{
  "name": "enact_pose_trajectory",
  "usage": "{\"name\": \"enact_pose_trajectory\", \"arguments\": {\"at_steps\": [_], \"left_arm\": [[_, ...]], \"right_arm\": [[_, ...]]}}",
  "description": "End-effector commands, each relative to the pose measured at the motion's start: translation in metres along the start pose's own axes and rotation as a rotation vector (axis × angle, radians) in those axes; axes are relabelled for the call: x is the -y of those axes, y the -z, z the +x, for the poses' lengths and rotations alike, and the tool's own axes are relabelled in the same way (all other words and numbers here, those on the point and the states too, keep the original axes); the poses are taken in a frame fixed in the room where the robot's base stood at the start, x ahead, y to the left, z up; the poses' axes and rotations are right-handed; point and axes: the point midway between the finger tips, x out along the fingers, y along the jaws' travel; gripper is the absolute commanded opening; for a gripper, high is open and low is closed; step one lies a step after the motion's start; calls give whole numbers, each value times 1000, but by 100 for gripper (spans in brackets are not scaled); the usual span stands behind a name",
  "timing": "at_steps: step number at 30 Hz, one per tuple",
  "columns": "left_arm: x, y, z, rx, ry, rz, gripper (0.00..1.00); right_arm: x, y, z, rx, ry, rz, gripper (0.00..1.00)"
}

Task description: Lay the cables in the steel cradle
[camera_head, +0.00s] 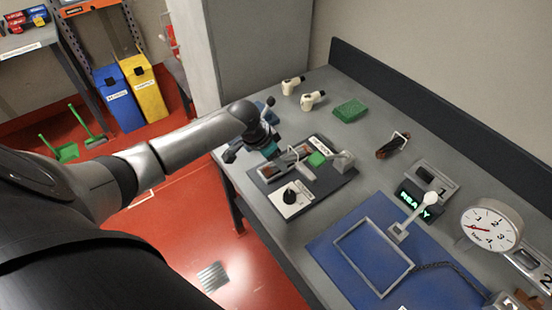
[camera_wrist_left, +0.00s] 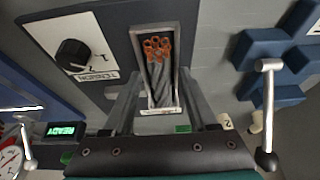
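A bundle of dark cables with copper-coloured ends (camera_wrist_left: 158,75) lies in a narrow steel-edged tray (camera_wrist_left: 176,35) on the dark board. In the left wrist view my left gripper's fingers (camera_wrist_left: 160,88) are apart, one along each side of the tray. I cannot tell whether they touch it. My right gripper is out of view.
Right are a blue mat (camera_head: 335,260) with a steel frame (camera_head: 345,243), a READY display (camera_head: 417,198) and a dial (camera_head: 491,227). A green sponge (camera_head: 350,110) lies behind.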

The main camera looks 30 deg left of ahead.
Motion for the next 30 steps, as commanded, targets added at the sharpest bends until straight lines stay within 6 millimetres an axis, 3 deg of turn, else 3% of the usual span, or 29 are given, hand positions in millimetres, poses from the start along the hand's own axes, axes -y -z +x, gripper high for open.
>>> {"name": "enact_pose_trajectory", "arguments": {"at_steps": [9,14,30], "left_arm": [[0,0,-1,0,0,0,67],[1,2,-12,0,1,1,67],[1,2,-107,0,1,1,67]], "right_arm": [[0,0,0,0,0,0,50],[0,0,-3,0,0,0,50],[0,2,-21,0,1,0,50]]}}
